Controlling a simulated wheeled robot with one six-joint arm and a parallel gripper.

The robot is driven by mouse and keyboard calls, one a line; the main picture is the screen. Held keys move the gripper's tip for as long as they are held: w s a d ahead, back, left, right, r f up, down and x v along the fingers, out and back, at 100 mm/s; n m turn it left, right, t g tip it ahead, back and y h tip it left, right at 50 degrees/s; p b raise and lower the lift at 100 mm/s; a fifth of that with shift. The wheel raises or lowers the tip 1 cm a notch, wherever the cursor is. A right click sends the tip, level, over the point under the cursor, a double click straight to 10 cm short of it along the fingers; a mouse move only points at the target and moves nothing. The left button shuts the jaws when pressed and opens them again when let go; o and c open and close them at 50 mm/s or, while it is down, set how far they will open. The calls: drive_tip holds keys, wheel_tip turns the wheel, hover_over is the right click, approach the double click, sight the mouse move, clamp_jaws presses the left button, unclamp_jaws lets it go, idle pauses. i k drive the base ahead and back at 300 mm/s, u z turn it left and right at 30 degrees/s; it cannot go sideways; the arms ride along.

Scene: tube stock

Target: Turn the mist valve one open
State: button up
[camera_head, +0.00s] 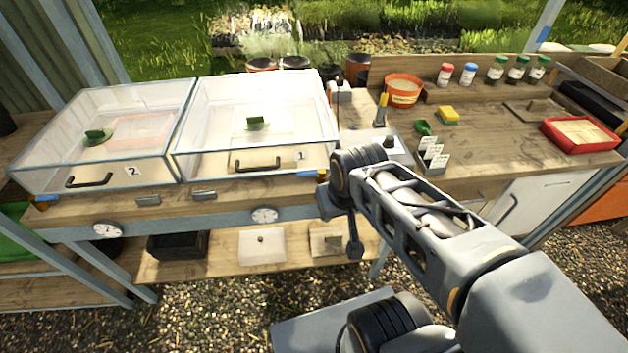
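Two clear lidded propagation boxes stand side by side on the wooden bench, the right box (255,115) labelled 1 and the left box (110,135) labelled 2. A small blue part (334,173), which may be the handle of mist valve one, shows at the bench front by the right corner of box 1. A similar blue part (46,198) is at the left end by box 2. My gripper (328,200) is at the bench's front edge, close to the right blue part. My wrist hides part of this area. I cannot see whether the fingers are open or touch anything.
Two round dials (264,215) are on the front rail, with a lower shelf (215,265) below. Gravel (240,318) lies in front.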

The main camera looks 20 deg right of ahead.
sight(321, 173)
drive_tip(key=z, duration=0.05)
drive_tip(key=k, duration=0.3)
drive_tip(key=u, duration=1)
drive_tip(key=i, duration=0.6)
drive_tip(key=z, duration=0.4)
